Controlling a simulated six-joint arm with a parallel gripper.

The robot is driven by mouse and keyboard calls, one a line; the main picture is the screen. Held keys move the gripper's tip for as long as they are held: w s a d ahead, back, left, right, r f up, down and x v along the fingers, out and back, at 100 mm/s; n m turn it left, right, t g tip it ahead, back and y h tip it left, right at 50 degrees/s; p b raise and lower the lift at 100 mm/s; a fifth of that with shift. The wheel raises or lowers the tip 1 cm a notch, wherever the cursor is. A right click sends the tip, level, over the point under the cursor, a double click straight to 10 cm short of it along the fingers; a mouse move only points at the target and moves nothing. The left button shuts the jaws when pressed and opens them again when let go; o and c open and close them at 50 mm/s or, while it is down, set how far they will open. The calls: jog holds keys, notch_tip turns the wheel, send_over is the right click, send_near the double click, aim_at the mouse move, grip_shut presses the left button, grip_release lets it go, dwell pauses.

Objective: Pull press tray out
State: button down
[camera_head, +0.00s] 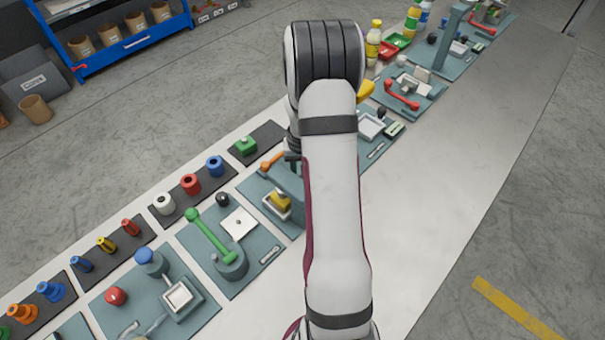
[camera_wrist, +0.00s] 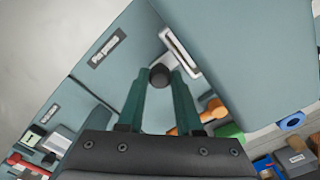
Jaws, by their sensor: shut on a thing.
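In the wrist view my gripper (camera_wrist: 160,82) has its two green fingers on either side of a round dark knob (camera_wrist: 160,75) and is shut on it. The knob sits at the near end of a white-edged tray or slot (camera_wrist: 181,50) on a teal station. I cannot tell how far the tray is out. In the head view the teal press station (camera_head: 289,179) is partly hidden by my arm. A yellow block (camera_head: 281,202) sits in a pale frame there, and an orange lever (camera_head: 272,160) is behind it. My gripper is mostly hidden in the head view.
A green lever station (camera_head: 213,238) stands left of the press. A dark mat with a green block (camera_head: 245,146) lies behind it. The pale bench (camera_head: 420,220) is bare to the right of my arm.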

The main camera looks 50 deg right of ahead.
jog(key=d, duration=0.4)
jog(key=shift+d, duration=0.25)
jog(key=c, duration=0.8)
grip_release()
jog(key=shift+c, duration=0.2)
jog(key=shift+r, duration=0.1)
notch_tip(320, 180, up, 16)
